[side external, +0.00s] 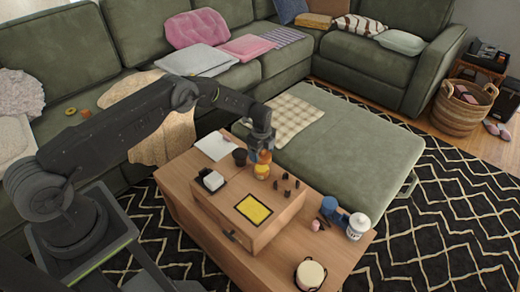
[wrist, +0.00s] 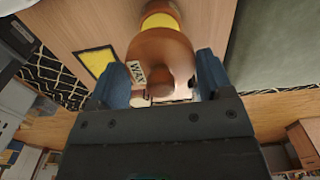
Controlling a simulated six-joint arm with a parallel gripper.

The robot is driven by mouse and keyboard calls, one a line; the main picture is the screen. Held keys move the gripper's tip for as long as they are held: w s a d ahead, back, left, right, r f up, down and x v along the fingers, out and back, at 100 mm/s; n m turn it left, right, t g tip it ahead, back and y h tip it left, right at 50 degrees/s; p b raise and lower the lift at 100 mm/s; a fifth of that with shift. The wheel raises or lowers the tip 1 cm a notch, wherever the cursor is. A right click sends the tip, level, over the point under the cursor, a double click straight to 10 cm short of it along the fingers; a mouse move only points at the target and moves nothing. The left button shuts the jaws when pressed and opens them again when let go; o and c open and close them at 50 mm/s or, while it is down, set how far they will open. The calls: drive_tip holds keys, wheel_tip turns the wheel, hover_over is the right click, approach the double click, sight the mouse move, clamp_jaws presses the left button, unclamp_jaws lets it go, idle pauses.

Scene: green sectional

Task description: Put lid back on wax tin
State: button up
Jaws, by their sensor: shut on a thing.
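My gripper (side external: 261,150) is over the wooden box top on the table. In the wrist view my gripper (wrist: 163,80) is shut on a round brown lid (wrist: 158,50) with a knob and a small "WAX" label, one finger on each side. The amber wax tin (side external: 262,172) with a yellow band stands on the box top directly below my gripper. The tin's yellow band (wrist: 158,21) shows past the lid in the wrist view. The lid hides the tin's top, and I cannot tell whether they touch.
On the box top are a yellow panel with a dark frame (side external: 254,209), a dark holder with a white block (side external: 211,181), and several small dark pieces (side external: 287,183). A dark cup (side external: 240,157) stands close behind the tin. A white jar (side external: 357,226) stands at the table's right.

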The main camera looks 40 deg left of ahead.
sight(261, 167)
drive_tip(key=shift+f, duration=2.25)
drive_tip(key=shift+f, duration=0.15)
idle(0.5)
drive_tip(key=o, duration=0.9)
drive_tip(key=shift+r, duration=3.5)
clamp_jaws()
